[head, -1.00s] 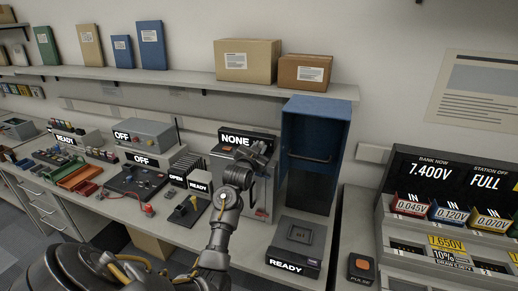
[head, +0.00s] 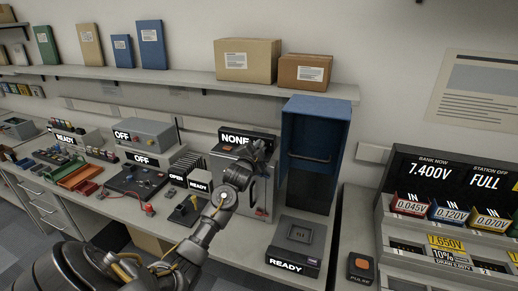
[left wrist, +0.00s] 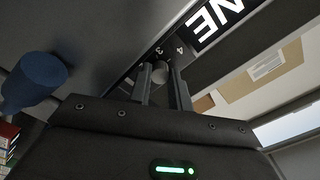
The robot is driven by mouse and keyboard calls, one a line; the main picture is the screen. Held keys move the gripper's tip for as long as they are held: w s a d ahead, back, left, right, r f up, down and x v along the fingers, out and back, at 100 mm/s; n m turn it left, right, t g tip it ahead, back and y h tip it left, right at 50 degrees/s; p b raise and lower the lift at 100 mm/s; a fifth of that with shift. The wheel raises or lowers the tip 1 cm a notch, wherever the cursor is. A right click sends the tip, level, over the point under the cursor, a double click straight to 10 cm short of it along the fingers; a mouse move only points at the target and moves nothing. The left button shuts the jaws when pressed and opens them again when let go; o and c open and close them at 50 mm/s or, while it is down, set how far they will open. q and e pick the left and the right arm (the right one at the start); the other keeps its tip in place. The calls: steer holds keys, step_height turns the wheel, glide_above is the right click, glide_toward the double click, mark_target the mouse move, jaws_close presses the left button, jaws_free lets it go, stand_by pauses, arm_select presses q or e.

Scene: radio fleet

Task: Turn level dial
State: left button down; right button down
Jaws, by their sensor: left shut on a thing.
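The level dial (left wrist: 160,72) is a small round grey knob in the left wrist view, with the numbers 3 and 4 printed beside it. My left gripper (left wrist: 163,78) has its two fingers on either side of the knob and is shut on it. In the head view my left gripper (head: 257,153) is at the front of the grey machine (head: 226,155) under the NONE sign (head: 235,138). The gripper and arm hide the dial there. The dial's exact setting cannot be read. My right gripper is not in view.
A blue cylindrical part (left wrist: 35,80) is left of the gripper in the left wrist view. A tall blue open cabinet (head: 316,135) stands right of the machine. A READY unit (head: 294,245) sits in front of it. Card slots (head: 186,165) are on the left.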

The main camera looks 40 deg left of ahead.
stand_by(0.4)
arm_select(q)
steer(key=c, duration=1.3)
jaws_free()
steer(key=n, duration=0.6)
steer(key=shift+w, duration=0.1)
steer(key=n, duration=0.6)
steer(key=shift+d+b, duration=0.1)
steer(key=shift+b, duration=0.2)
steer(key=b+v, duration=0.3)
steer(key=v, duration=0.8)
steer(key=s+d+f+m+g+h, duration=0.1)
steer(key=s+d+f+g, duration=0.1)
steer(key=f, duration=0.5)
steer(key=s+d+f+m+g+h, duration=0.1)
steer(key=s+d+f+g, duration=0.1)
steer(key=d+f, duration=0.3)
steer(key=s+d+f+m+g+h, duration=0.1)
steer(key=s+d+f+g, duration=0.1)
steer(key=f, duration=0.7)
steer(key=shift+s+d+f+m+h, duration=0.35)
steer(key=shift+s+d, duration=0.45)
steer(key=shift+d, duration=0.35)
